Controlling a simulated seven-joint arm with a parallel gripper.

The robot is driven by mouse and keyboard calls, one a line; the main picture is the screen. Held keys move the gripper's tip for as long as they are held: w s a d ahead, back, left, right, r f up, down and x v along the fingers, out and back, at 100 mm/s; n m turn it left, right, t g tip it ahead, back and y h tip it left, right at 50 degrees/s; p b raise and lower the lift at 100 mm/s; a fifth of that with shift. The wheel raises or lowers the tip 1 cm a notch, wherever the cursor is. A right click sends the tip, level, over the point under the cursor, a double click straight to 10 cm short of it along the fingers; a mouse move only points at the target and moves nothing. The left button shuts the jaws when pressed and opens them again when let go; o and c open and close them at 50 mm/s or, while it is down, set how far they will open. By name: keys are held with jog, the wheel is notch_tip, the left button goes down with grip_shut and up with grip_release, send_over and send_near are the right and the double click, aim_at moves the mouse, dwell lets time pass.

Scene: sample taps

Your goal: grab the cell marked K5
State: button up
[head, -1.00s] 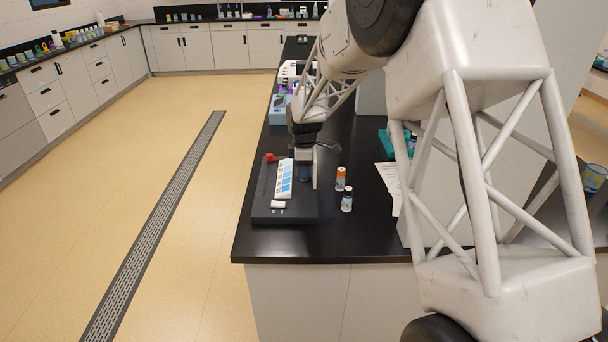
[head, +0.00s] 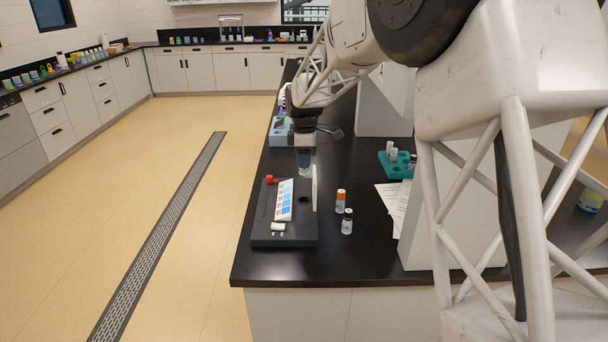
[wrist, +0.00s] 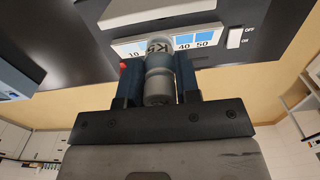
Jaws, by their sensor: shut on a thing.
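The cell marked K5 (wrist: 158,62) is a pale grey cylinder, seen in the wrist view with its "K5" label near the top. My gripper (wrist: 158,80) is shut on it, with a dark blue finger on each side. In the head view my gripper (head: 304,160) is above the far part of the black device base (head: 284,240); the cell there is too small to make out clearly. The device has a white and blue scale panel (head: 284,200), a red knob (head: 269,180), a white switch (head: 278,227) and an upright pale plate (head: 315,188).
A light blue box (head: 281,132) stands farther back.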

jog(key=shift+r, duration=3.1)
